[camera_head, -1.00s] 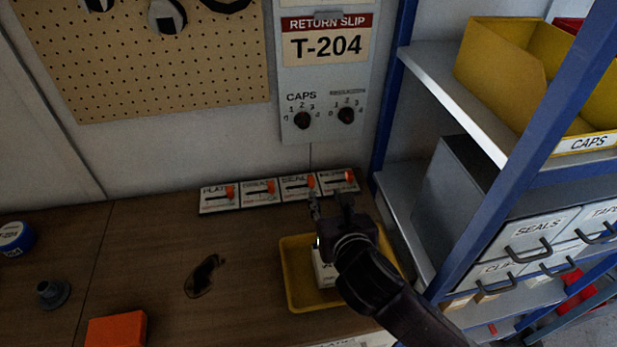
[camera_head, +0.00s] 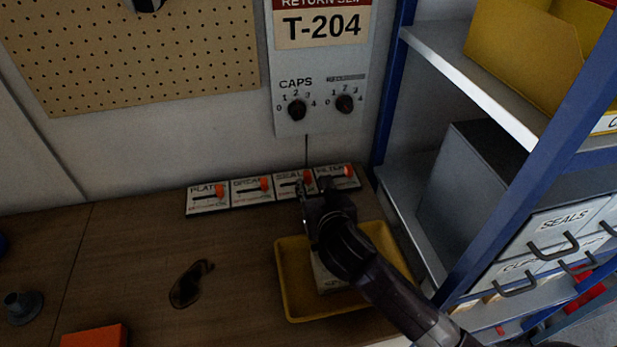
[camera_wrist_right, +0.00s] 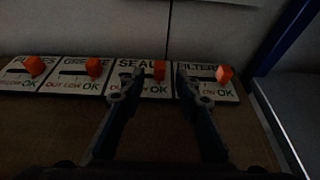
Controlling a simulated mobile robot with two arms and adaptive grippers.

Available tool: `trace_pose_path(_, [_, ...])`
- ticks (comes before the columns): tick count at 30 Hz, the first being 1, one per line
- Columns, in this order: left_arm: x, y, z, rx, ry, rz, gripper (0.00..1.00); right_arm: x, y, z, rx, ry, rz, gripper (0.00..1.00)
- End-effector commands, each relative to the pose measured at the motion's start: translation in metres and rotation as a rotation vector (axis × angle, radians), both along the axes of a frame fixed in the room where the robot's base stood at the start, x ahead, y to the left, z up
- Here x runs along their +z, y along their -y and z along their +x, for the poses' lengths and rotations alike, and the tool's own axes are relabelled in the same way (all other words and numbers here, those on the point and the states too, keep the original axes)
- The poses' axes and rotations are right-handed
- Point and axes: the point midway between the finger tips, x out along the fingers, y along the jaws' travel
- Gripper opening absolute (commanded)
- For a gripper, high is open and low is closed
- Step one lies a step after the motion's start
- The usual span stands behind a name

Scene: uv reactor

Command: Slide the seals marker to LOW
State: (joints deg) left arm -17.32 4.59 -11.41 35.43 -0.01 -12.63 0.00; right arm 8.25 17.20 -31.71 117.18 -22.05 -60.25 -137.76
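The seals card (camera_head: 286,195) is the third of a row of label cards at the back of the workbench. Its orange marker (camera_head: 308,181) sits at the right end of its slot, above the OK word; it also shows in the right wrist view (camera_wrist_right: 159,70). My right gripper (camera_head: 314,187) is over the front of this card. In the right wrist view the right gripper (camera_wrist_right: 158,78) is open, with one fingertip on each side of the marker in the picture. I cannot tell whether either finger touches it. My left gripper is not in view.
The filter card (camera_head: 334,183) is close on the right, the grease card (camera_head: 252,200) on the left. A yellow tray (camera_head: 290,290) lies below my right arm. A blue shelf post (camera_head: 530,155) stands at right. The bench's middle holds a dark object (camera_head: 188,285).

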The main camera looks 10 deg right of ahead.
Motion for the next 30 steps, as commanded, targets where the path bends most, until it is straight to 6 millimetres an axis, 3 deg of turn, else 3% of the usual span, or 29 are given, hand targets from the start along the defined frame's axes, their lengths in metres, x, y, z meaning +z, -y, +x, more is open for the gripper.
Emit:
trace_pose_path(9, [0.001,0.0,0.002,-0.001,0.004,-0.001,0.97,-0.017,0.0,0.04,0.0,-0.001,0.001,0.3])
trace_pose_path(23, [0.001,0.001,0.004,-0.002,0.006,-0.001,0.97,-0.02,0.0,0.048,0.001,0.0,0.001,0.3])
trace_pose_path(30, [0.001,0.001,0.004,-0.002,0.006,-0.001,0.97,-0.02,0.0,0.048,0.001,0.0,0.001,0.04])
